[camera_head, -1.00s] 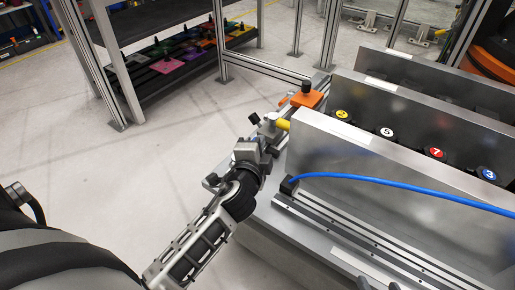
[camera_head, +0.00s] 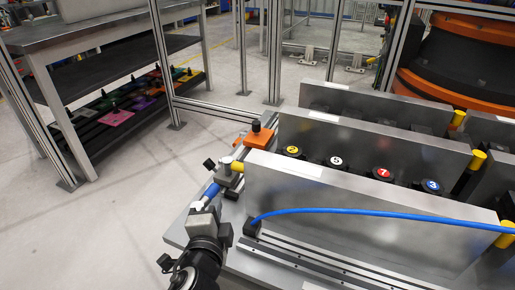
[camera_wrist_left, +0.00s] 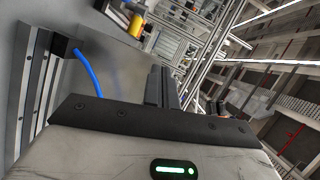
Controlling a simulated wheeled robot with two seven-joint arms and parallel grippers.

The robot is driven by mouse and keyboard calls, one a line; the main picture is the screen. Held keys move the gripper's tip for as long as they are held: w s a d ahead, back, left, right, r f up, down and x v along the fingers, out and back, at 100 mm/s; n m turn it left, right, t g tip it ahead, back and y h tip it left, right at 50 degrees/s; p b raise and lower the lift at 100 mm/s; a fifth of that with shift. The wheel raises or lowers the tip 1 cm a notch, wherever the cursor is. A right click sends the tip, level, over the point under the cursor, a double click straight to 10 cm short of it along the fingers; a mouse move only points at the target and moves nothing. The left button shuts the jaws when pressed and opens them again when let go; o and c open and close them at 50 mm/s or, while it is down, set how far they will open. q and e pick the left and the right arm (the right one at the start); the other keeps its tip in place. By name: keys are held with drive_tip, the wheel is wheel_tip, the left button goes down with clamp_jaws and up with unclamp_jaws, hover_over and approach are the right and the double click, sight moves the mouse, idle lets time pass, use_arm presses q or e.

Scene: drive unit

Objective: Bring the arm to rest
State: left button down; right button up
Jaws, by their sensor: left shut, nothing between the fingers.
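My left gripper (camera_head: 210,212) is at the lower left of the head view, beside the left end of the metal drive unit (camera_head: 330,200). Its arm comes up from the bottom edge. In the left wrist view its two dark fingers (camera_wrist_left: 161,86) are together with nothing between them. A short blue part (camera_head: 211,190) and a yellow-tipped fitting (camera_head: 236,166) lie just beyond the gripper; I cannot tell whether the fingers touch the blue part. My right gripper is not in view.
A blue hose (camera_head: 370,210) runs across the front of the unit. An orange block (camera_head: 260,136) sits at its far left corner. Numbered black caps (camera_head: 337,161) stand between upright plates. A shelf rack (camera_head: 120,75) stands at the back left. The floor at left is clear.

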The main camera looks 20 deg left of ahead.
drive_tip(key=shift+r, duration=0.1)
use_arm(q)
drive_tip(key=s+d+f+n+g+h, duration=0.6)
drive_tip(key=s+d+f+n+h, duration=0.3)
drive_tip(key=s+d+n, duration=0.15)
wheel_tip(320, 180, up, 16)
drive_tip(key=s+a+t+y+p, duration=0.1)
drive_tip(key=a+p, duration=0.1)
drive_tip(key=p, duration=1.5)
drive_tip(key=shift+s+a+f+t, duration=0.15)
drive_tip(key=shift+s+a+t, duration=0.05)
drive_tip(key=shift+t, duration=0.1)
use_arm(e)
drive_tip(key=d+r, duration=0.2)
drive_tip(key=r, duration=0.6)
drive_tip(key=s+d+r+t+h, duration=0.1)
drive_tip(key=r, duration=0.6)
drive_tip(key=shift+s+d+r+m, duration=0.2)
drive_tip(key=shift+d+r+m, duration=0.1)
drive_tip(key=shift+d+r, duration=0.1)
use_arm(q)
drive_tip(key=shift+a, duration=0.1)
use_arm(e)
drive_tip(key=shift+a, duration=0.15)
